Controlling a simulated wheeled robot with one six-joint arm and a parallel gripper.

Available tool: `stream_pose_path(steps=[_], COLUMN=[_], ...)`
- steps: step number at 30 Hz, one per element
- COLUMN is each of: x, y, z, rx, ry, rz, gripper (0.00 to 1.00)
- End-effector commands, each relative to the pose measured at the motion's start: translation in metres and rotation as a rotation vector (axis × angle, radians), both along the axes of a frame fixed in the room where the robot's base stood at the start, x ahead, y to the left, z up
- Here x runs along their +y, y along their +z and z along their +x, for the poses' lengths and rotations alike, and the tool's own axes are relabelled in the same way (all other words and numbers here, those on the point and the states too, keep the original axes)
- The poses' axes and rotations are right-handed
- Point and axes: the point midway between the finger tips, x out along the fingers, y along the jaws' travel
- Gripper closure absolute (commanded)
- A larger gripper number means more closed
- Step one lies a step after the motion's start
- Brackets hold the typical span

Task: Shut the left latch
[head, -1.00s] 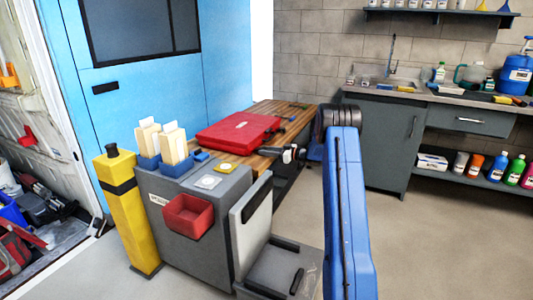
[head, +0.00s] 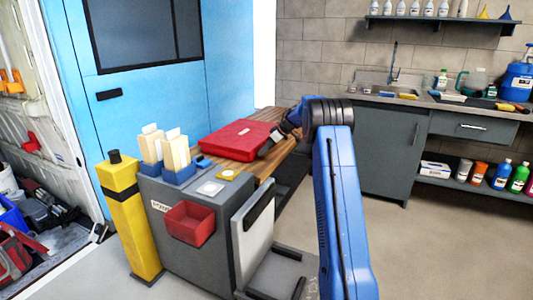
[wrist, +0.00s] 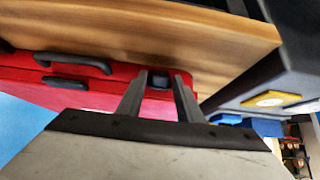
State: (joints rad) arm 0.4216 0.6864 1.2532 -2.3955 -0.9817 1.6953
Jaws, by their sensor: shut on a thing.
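The red case (head: 240,139) lies closed on the wooden bench in the head view. In the wrist view its red side (wrist: 115,78) runs along the bench edge, with a dark curved handle (wrist: 75,60). The dark left latch (wrist: 159,82) sits to the right of the handle there. My gripper (wrist: 161,77) has its two fingertips on either side of this latch and is shut on it. In the head view my gripper (head: 266,148) is at the case's near right edge, partly dark and small. Whether the latch is fully flat cannot be told.
The wooden bench top (head: 279,158) lies close to my gripper. A yellow post (head: 130,215) is at left. The floor at right is clear.

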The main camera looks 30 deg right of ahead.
Motion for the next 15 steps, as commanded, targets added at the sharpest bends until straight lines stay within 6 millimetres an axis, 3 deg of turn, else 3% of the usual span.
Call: stream_pose_path(steps=[15], x=[0.0097], y=[0.0098], z=[0.0122], rx=[0.211], ry=[0.000], rz=[-0.167], gripper=[0.90])
